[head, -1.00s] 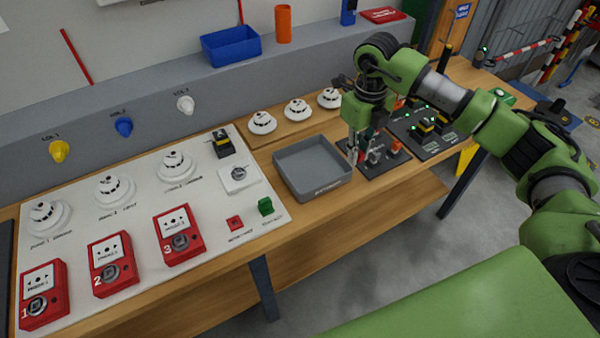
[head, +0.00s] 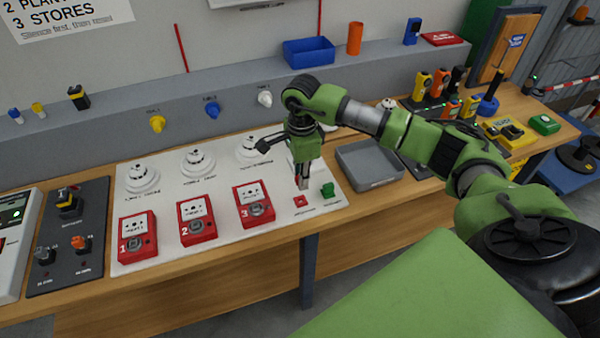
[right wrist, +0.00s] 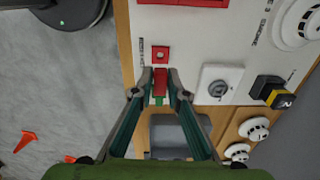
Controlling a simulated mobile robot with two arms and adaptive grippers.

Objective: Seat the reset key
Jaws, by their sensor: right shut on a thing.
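My right gripper (head: 303,184) is above the right front part of the white panel (head: 180,255), pointing down. In the right wrist view the gripper (right wrist: 161,84) is shut on a small red piece, which I take as the reset key (right wrist: 160,80). A red square socket (right wrist: 160,54) on the panel shows just beyond the fingertips; it also shows in the head view (head: 300,202). The key looks apart from the socket; its height above the panel is unclear. In the head view the fingers hide the key. My left gripper is not in view.
Red call points, the third (head: 254,205) nearest, lie to the left. A grey key switch (right wrist: 218,88) is near the fingers. An empty grey tray (head: 368,168) sits to the right.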

